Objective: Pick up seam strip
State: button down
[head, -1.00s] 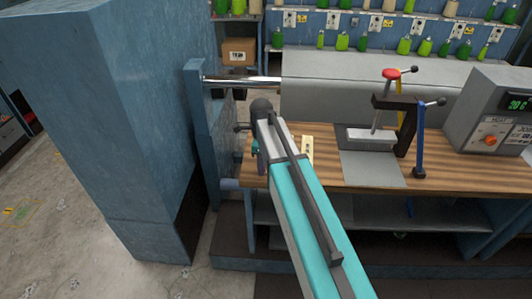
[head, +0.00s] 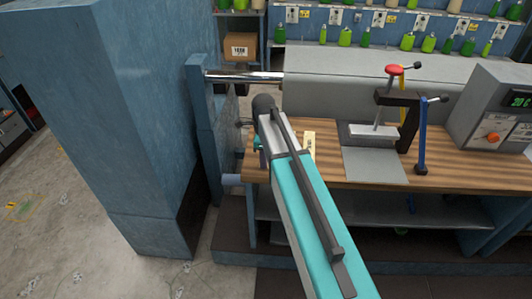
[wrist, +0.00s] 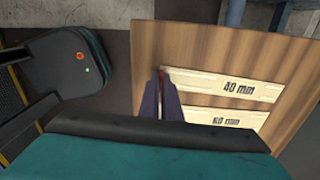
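Two pale flat strips lie on the wooden bench top in the wrist view, one marked 40 mm (wrist: 225,86) and one that seems marked 60 mm (wrist: 228,121). I cannot tell whether either is the seam strip. A pale strip (head: 309,146) also shows beside my arm in the head view. No strip is clearly held. In the head view my arm hides the fingers.
The bench (head: 330,177) has a clamp press (head: 372,132) and a grey control box (head: 492,110) to the right. A grey roll cover (head: 370,80) and metal bar (head: 243,78) stand behind. A tall blue cabinet (head: 110,120) blocks the left. Open floor lies at far left.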

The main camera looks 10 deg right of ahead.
jog(key=shift+r, duration=0.1)
notch_tip(320, 180, up, 10)
jog(key=b, duration=0.2)
jog(key=shift+b, duration=0.3)
dwell(0.4)
jog(key=shift+s, duration=0.1)
dwell(0.5)
jog(key=s+f+n, duration=0.1)
jog(key=n, duration=0.4)
jog(key=s+f+n, duration=0.1)
jog(key=n, duration=0.5)
jog(key=s+f+n+b, duration=0.1)
jog(key=s+n, duration=0.1)
jog(key=n, duration=0.3)
jog(key=shift+n, duration=0.4)
jog(key=shift+s, duration=0.15)
